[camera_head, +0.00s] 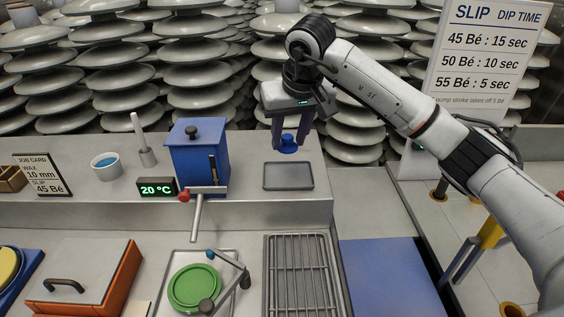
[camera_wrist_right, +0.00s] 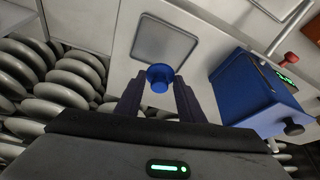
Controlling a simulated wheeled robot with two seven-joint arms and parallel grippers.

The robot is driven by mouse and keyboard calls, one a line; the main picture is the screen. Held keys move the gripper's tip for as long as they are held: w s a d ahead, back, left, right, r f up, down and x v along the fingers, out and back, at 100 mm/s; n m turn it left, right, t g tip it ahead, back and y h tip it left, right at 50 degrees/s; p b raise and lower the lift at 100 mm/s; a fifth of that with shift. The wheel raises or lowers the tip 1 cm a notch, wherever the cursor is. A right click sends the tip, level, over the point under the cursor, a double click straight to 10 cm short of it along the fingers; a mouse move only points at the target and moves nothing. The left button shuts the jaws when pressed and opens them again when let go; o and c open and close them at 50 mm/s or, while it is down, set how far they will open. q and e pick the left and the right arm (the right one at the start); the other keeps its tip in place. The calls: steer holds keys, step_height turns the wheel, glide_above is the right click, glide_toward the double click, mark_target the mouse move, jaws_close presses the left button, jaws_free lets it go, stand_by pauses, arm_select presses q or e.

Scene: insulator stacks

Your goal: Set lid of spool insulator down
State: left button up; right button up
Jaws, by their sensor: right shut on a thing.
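A small blue piece (camera_head: 288,144), with a rounded knob and a flared rim, is between the fingers of my right gripper (camera_head: 289,148). I take it to be the spool insulator's lid. The right gripper is shut on it, fingers pointing down, above the back edge of a grey shallow tray (camera_head: 288,187). The lid appears apart from the tray. In the right wrist view the lid (camera_wrist_right: 159,77) sits between the dark fingertips, with the empty tray (camera_wrist_right: 163,40) beyond it. My left gripper does not show.
A blue box (camera_head: 192,150) with a dark knob and red-tipped lever stands left of the tray. A temperature display (camera_head: 157,188), bowl (camera_head: 106,167) and job card (camera_head: 43,175) are farther left. A metal rack (camera_head: 297,270) and green disc (camera_head: 194,289) lie in front. Insulator stacks fill the back.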

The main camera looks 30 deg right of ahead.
mark_target(290, 149)
steer(key=f, duration=0.3)
steer(key=shift+s+f, duration=0.1)
steer(key=shift+s, duration=0.1)
steer(key=shift+f, duration=2.2)
steer(key=o, duration=1.1)
steer(key=shift+w, duration=0.1)
steer(key=v, duration=1.2)
steer(key=shift+r, duration=0.1)
